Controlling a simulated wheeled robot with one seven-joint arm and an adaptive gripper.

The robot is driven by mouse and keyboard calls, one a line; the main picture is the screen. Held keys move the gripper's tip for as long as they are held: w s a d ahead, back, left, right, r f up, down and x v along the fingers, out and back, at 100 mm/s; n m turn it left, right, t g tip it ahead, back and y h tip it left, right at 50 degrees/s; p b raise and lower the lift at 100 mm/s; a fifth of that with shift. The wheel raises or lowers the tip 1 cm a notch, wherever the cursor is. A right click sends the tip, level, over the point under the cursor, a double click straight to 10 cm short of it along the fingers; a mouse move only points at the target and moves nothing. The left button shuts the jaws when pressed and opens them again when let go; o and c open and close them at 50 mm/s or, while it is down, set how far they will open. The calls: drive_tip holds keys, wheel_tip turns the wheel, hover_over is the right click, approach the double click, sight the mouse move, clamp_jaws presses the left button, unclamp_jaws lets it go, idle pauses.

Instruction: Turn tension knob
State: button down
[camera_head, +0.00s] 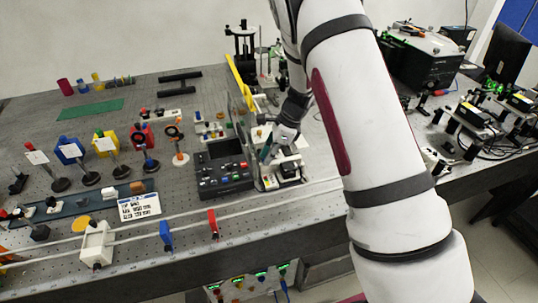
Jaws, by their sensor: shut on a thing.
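My gripper (268,154) points down at a small pale device (288,173) on the right part of the bench, just right of the black control box. Its fingers are shut on a small part at the device's back left, which I take to be the tension knob. The knob is hidden by the fingers and too small to make out, so its turn angle cannot be told.
The black control box (223,168) with coloured buttons stands close to the left of my gripper. Several mounted optics fill the left of the bench (200,260). Black instruments (425,62) stand at the right.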

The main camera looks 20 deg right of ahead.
drive_tip(key=shift+w, duration=0.1)
drive_tip(key=n+b, duration=0.1)
drive_tip(key=n+g+b, duration=0.1)
drive_tip(key=n, duration=0.1)
drive_tip(key=shift+w+b, duration=0.25)
drive_tip(key=shift+b, duration=0.05)
drive_tip(key=shift+n+g+b, duration=0.9)
drive_tip(key=shift+n+b, duration=0.6)
drive_tip(key=shift+n, duration=0.8)
drive_tip(key=c, duration=1.5)
unclamp_jaws()
drive_tip(key=shift+r, duration=0.1)
